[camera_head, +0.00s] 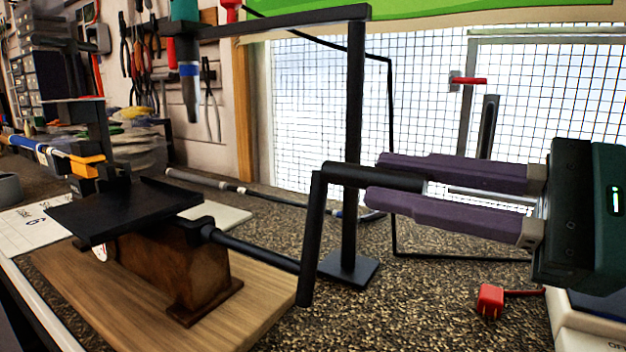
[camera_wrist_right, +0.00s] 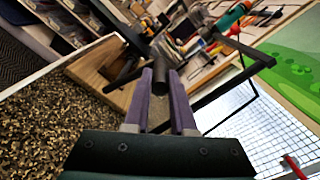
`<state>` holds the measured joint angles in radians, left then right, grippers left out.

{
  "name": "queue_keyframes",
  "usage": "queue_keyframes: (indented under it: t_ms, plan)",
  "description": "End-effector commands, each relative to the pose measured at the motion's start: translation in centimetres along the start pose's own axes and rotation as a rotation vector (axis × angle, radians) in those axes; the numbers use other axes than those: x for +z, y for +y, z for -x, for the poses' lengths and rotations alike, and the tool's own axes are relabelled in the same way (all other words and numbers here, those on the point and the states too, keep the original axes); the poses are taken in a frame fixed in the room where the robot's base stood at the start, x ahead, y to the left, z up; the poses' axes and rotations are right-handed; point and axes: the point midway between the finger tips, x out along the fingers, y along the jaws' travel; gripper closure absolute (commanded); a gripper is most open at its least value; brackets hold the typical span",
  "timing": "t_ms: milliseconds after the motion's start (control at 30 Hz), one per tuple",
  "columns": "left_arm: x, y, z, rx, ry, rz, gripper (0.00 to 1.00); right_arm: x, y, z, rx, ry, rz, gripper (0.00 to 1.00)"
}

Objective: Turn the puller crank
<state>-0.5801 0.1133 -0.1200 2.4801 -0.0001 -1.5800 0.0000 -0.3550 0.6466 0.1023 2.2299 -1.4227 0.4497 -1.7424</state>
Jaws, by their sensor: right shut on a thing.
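The puller stands on a wooden board (camera_head: 150,290). It has a black top plate (camera_head: 125,210) over a brown block (camera_head: 175,265). A black shaft (camera_head: 255,250) runs from it to the crank arm (camera_head: 310,240), which is near upright. The crank handle (camera_head: 345,175) sticks out to the right from the arm's top. My right gripper (camera_head: 376,178), with purple fingers, is shut on the crank handle, one finger on each side. The handle also shows between the fingers (camera_wrist_right: 160,75) in the right wrist view. My left gripper is not in view.
A black stand (camera_head: 355,120) rises close behind the crank, its overhead arm near a hanging teal tool (camera_head: 187,60). A long shaft (camera_head: 205,182) lies behind the puller. A red plug (camera_head: 490,300) is below my right gripper. Wire mesh (camera_head: 420,90) is behind.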

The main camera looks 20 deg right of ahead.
Motion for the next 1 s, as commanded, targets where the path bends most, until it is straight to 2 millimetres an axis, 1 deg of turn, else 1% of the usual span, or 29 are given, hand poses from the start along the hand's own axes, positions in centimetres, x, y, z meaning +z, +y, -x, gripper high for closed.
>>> queue_keyframes:
  t_ms: [167, 200, 400, 467, 767, 867, 1000]
  plan:
    - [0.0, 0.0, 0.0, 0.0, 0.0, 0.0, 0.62, 0.0, 0.0, 0.0, 0.0, -0.001, 0.0, 1.0]
    - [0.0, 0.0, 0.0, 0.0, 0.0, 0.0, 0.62, 0.0, 0.0, 0.0, 0.0, -0.001, -0.001, 0.75]
    - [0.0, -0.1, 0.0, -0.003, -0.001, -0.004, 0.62, 0.0, 0.0, 0.0, 0.0, 0.0, -0.001, 0.53]
    - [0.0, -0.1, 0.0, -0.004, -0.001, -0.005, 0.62, 0.0, 0.0, 0.0, 0.0, 0.0, -0.001, 0.47]
    - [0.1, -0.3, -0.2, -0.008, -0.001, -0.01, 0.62, -0.1, 0.0, 0.2, 0.0, 0.001, -0.002, 0.47]
    - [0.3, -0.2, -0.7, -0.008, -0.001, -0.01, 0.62, -0.3, 0.2, 0.9, -0.002, 0.002, -0.004, 0.47]
    - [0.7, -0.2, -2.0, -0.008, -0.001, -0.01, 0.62, -0.4, 0.4, 2.8, 0.002, 0.003, -0.001, 0.47]
